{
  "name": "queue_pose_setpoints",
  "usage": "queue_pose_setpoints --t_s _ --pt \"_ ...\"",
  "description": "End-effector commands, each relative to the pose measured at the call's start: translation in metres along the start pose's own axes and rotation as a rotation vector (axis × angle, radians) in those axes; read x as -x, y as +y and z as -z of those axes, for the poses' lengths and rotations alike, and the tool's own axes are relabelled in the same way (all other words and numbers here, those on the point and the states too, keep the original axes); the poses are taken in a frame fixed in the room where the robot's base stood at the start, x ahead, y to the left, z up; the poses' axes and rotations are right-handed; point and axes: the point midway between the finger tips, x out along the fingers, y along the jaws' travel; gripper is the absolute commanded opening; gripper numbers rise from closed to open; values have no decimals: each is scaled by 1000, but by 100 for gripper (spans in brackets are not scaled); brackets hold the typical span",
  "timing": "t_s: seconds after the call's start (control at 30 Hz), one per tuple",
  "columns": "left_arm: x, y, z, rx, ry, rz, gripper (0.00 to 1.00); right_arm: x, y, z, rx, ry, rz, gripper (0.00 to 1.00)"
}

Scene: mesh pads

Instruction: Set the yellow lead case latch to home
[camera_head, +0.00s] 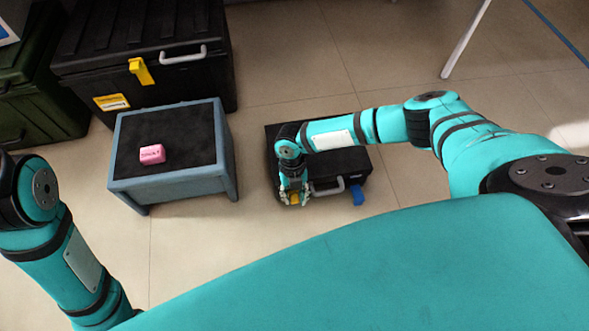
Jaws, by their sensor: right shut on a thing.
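A small black case (335,162) lies on the floor at the centre. Its front has a grey handle (326,189), a blue latch (357,195) on the right and a yellow latch (294,198) on the left. My right gripper (294,201) is at the front left of this case, pointing down, shut on the yellow latch. The fingers hide most of this latch, so its exact angle cannot be told. My left arm shows at the left, but its gripper is out of the picture.
A blue-grey stool (176,186) with a black top bears a pink block (152,154). Behind it stand a large black case (145,30) with its own yellow latch (141,71) and a green case (40,90). A white leg (466,40) stands at upper right. Floor between is clear.

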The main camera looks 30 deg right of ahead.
Motion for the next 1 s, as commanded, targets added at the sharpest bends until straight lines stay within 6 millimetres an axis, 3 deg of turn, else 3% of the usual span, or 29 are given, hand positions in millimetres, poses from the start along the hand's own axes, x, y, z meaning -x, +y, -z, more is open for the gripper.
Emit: queue_pose_setpoints --t_s 0.03,0.17,0.53,1.0 --pt "0 0 1 0 3 0 0 1 5 1 7 0 -9 33" --pt "-1 0 3 0 8 0 0 0 4 1 5 -1 -7 50" --pt "-3 0 7 -1 12 5 0 7 2 0 2 -1 -3 50" --pt "-3 1 6 0 9 1 0 98 2 0 4 -2 -5 50"
